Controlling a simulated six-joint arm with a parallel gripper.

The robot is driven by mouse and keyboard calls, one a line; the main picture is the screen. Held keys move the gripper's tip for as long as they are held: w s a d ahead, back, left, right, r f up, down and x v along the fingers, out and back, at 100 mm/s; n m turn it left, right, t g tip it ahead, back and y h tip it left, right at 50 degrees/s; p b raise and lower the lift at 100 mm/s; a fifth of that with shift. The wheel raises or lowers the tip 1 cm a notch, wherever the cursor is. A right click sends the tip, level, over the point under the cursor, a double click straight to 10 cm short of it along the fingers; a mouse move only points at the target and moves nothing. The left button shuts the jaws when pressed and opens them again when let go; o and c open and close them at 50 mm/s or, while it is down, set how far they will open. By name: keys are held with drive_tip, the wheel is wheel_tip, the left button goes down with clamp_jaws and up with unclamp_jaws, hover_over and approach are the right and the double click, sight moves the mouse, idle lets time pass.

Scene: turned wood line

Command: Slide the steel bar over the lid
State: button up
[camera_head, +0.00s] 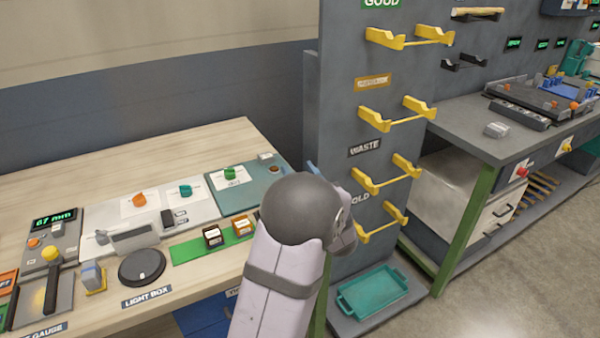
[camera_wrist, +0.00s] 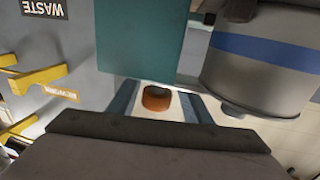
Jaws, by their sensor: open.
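I cannot make out for sure which thing is the steel bar or which is the lid. A grey block (camera_head: 135,237) lies on the white panel on the wooden bench, and a dark round disc (camera_head: 142,266) lies in front of it. My gripper (camera_wrist: 160,102) is open, with its two blue-grey fingers apart in the wrist view. A small orange-brown round piece (camera_wrist: 156,99) shows between the fingers there; I cannot tell its distance. In the head view my arm hides most of the gripper, at the right end of the bench.
A teal board (camera_head: 245,190) lies at the bench's right end. Beside it stands a grey panel (camera_head: 340,90) with yellow hooks (camera_head: 390,115), close to my arm. A green tray (camera_head: 372,292) lies below. A yellow-knobbed lever (camera_head: 51,280) stands at the left.

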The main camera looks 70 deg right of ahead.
drive_tip(key=shift+a, duration=0.1)
drive_tip(key=b+v, duration=0.1)
drive_tip(key=v, duration=0.6)
drive_tip(key=shift+s, duration=0.1)
idle(0.3)
